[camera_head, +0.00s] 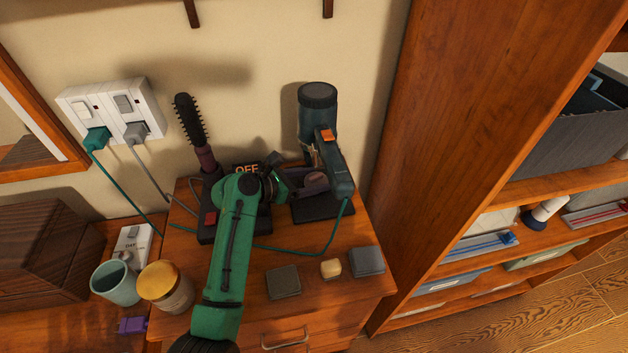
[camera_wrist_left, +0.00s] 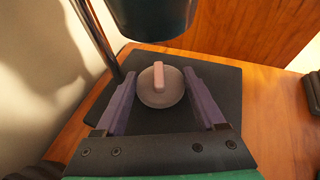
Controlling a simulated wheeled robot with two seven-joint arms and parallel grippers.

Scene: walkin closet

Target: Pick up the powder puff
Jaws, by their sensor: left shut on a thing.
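The powder puff (camera_wrist_left: 151,97) is a round, greyish-pink disc with a pale pink strap across its top. It shows in the left wrist view between the two purple fingers of my left gripper (camera_wrist_left: 160,80), which is shut on it. Below it is the dark base plate (camera_wrist_left: 215,82) of the hair dryer stand. In the head view my left gripper (camera_head: 312,182) reaches in over that base, under the dryer. The puff cannot be made out clearly there. My right gripper is not in view.
The hair dryer (camera_head: 318,110) hangs close above my left gripper. A hot brush (camera_head: 190,120) stands left of my arm, and a green cord (camera_head: 310,247) crosses the cabinet top. Small boxes (camera_head: 283,281) lie in front; a jar (camera_head: 165,290) and cup (camera_head: 115,285) stand left.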

